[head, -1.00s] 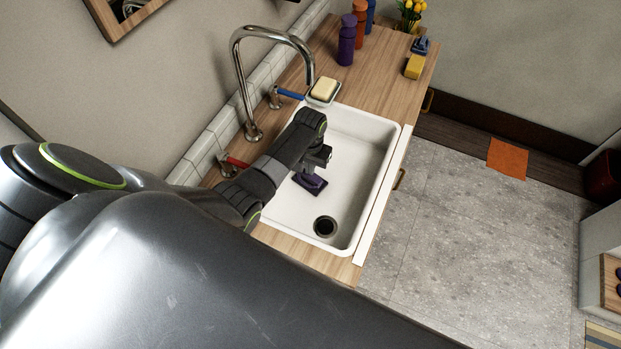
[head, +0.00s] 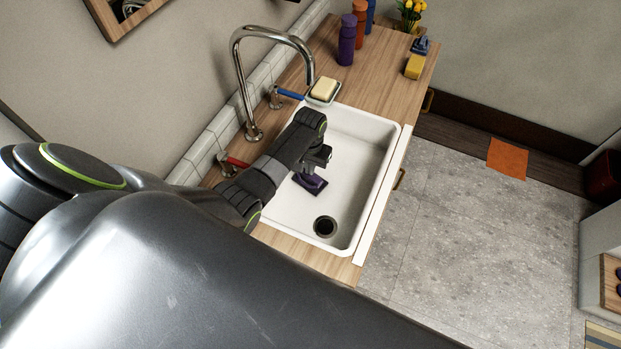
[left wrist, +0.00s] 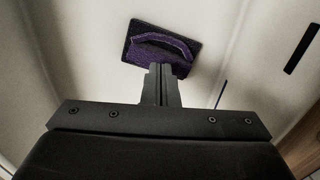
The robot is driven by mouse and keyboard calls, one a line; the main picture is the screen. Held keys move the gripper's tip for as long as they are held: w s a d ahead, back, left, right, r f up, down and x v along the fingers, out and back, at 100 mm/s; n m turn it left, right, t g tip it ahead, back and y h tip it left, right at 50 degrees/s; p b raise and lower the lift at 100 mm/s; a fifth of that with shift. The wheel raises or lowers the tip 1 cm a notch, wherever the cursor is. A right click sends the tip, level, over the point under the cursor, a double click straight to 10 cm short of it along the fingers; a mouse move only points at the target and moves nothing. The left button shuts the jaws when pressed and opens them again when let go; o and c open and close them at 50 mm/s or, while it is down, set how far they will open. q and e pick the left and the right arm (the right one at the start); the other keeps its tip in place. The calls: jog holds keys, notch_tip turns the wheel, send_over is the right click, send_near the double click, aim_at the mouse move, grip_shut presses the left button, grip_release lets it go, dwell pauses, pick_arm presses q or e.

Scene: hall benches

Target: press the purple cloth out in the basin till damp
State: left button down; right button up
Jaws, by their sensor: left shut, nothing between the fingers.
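The purple cloth (head: 314,187) lies on the floor of the white basin (head: 352,185), between the drain and the basin's far half. In the left wrist view the cloth (left wrist: 186,68) is a dark purple, roughly rectangular pad with a raised, handle-like band across it. My left gripper (head: 318,168) reaches down into the basin over the cloth and hides part of it. In the left wrist view its fingers (left wrist: 160,72) are shut together with nothing between them, at the cloth's near edge. I cannot tell whether they touch it. My right gripper is not in view.
The tall curved faucet (head: 237,75) rises behind the basin, with a blue-handled tap (head: 289,94) and a red-handled tap (head: 237,162). A soap dish (head: 324,90), several bottles and a yellow sponge (head: 414,67) stand on the wooden counter. The drain (head: 325,226) is clear.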

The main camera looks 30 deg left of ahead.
pick_arm(q)
jog(key=shift+f+b, duration=0.7)
jog(key=shift+f, duration=0.25)
dwell(0.6)
jog(key=shift+s+d+f, duration=0.15)
jog(key=shift+s+f, duration=0.1)
jog(key=shift+s, duration=0.1)
dwell(1.3)
jog(key=r+p, duration=0.2)
jog(key=p, duration=0.1)
jog(key=shift+w+r, duration=0.1)
jog(key=shift+w, duration=0.15)
notch_tip(320, 180, up, 4)
jog(key=p, duration=0.3)
jog(key=shift+w+p, duration=0.1)
jog(key=shift+p, duration=0.25)
